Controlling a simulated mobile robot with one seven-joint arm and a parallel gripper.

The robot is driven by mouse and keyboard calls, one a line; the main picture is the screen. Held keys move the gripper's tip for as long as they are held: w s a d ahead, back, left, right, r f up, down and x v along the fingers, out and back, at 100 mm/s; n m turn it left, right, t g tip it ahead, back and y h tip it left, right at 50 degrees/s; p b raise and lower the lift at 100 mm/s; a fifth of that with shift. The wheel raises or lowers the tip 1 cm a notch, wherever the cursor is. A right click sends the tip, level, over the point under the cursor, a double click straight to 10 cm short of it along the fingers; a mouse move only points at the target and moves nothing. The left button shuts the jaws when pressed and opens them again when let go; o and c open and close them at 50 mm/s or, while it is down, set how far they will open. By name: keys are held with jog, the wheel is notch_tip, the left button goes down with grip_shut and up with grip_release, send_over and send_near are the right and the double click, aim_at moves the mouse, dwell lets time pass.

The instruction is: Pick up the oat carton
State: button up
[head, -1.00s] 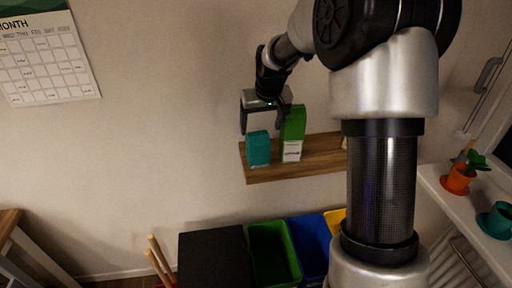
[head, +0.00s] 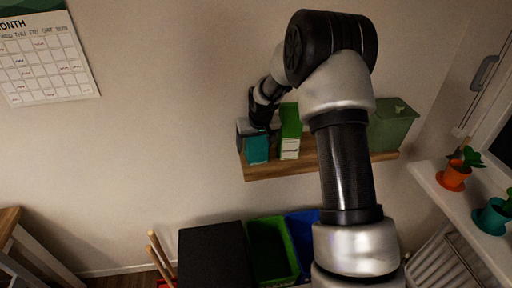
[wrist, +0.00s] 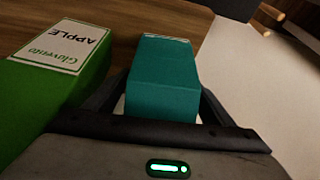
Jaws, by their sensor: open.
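A teal carton (head: 256,151) stands at the left end of the wooden wall shelf; no wording on it is readable, so I cannot confirm that it is the oat carton. In the wrist view the teal carton (wrist: 165,75) lies between the fingers of my gripper (wrist: 158,103), one on each side. The jaws are open, and part of the carton nearest the palm is hidden. In the head view my gripper (head: 253,130) is at the carton's top. A taller green carton (head: 290,130) stands close on the right; its label reads APPLE in the wrist view (wrist: 50,85).
The wooden shelf (head: 268,172) carries a green container (head: 393,125) at its right end. Below are a black box (head: 212,255), a green bin (head: 268,240) and a blue bin (head: 303,228). An orange plant pot (head: 454,177) and a teal cup (head: 493,216) stand on the right sill.

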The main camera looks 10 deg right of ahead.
jog(key=c, duration=1.2)
jog(key=shift+o, duration=0.2)
